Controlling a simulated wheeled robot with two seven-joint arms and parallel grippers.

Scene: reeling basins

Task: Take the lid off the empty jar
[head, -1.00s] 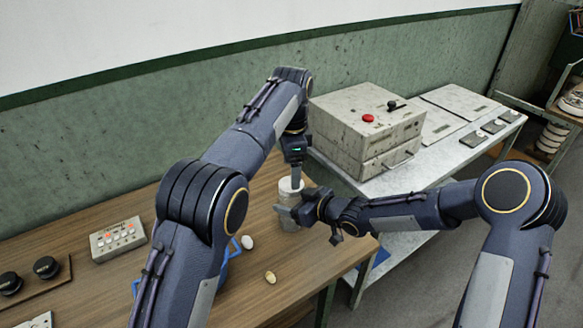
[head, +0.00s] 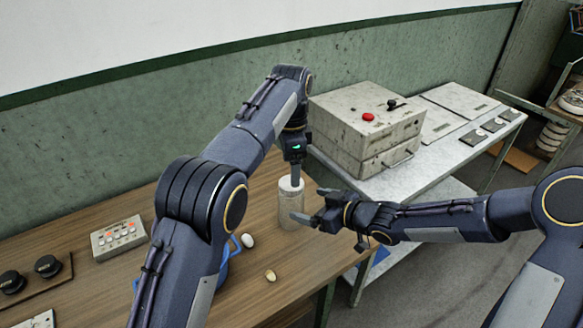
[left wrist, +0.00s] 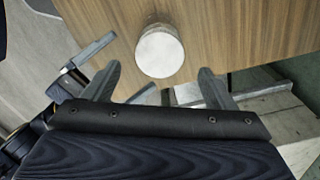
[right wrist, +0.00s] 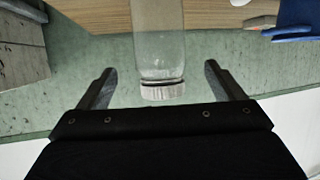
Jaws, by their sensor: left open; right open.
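The clear glass jar (head: 290,212) stands upright on the wooden table near its right edge, with a whitish round lid (head: 291,184) on its top. No contents show through the glass. My left gripper (head: 296,172) points down over the lid, open; the lid top (left wrist: 159,55) shows ahead of its fingers in the left wrist view. My right gripper (head: 308,206) is open and level, to the right of the jar and apart from it. In the right wrist view the jar (right wrist: 158,40) appears upside down, its lid (right wrist: 162,92) between the finger lines.
Two pale cocoon-like ovals (head: 248,240) (head: 270,276) lie on the table in front of the jar. A blue-handled item (head: 230,250) is partly behind my left arm. A button box (head: 118,239) is at left. A grey machine (head: 368,128) stands on the bench behind right.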

